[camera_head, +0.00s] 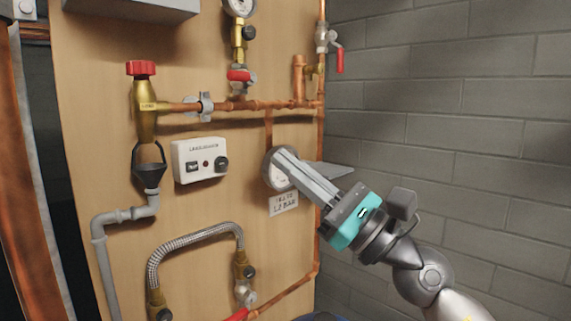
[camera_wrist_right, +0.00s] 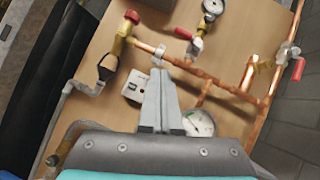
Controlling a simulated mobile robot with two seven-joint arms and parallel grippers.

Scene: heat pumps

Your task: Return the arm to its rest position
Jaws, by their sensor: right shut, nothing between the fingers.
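My right arm comes in from the lower right in the head view, with its teal and grey right gripper (camera_head: 282,156) raised in front of the wooden panel (camera_head: 225,215). Its fingers are together and hold nothing. They overlap a round gauge (camera_head: 273,180) in the head view and hide part of its dial. In the right wrist view the shut fingers (camera_wrist_right: 160,78) point up the picture, with the gauge (camera_wrist_right: 199,123) beside them on the right. I cannot tell how far the fingertips are from the panel. My left gripper is not in view.
The panel carries copper pipes (camera_head: 275,106), a red-capped valve (camera_head: 144,105), a white switch box (camera_head: 199,160), an upper gauge (camera_head: 239,7) and a braided hose (camera_head: 190,236). A red-handled valve (camera_head: 339,60) sticks out at the panel's right edge. The grey block wall (camera_head: 450,110) is bare.

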